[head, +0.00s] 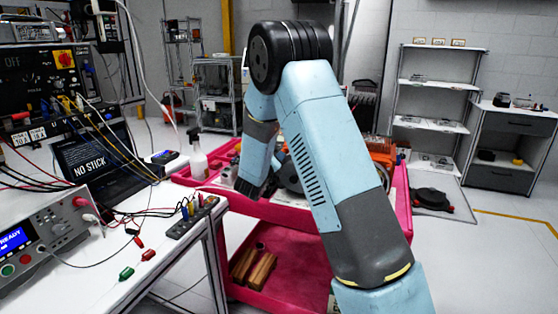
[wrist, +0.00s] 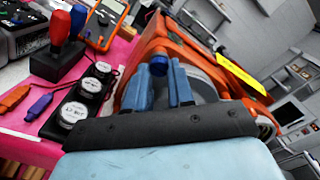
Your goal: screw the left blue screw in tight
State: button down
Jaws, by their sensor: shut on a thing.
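An orange device with a grey round body (wrist: 207,85) fills the middle of the wrist view; its orange housing also shows in the head view (head: 382,150), partly behind my arm. A blue screw head (wrist: 159,65) shows at the tips of my gripper (wrist: 162,70). The two blue-grey fingers come up on either side of the screw and are shut on it. The screw's shaft and its hole are hidden, so I cannot tell how deep it sits. No second blue screw is clearly visible. In the head view the fingertips cannot be made out.
Three white-capped round containers (wrist: 83,100) stand left of my gripper, near a block with red and blue handles (wrist: 62,45). An orange multimeter (wrist: 106,20) lies beyond. A spray bottle (head: 197,158) stands on the pink cart (head: 222,188). The instrument bench (head: 100,270) is at left.

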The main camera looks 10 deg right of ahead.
jog(key=shift+a+m, duration=0.15)
jog(key=shift+m, duration=0.95)
jog(key=c, duration=1)
grip_release()
jog(key=shift+o, duration=0.2)
jog(key=v, duration=1.3)
jog(key=shift+s+a, duration=0.25)
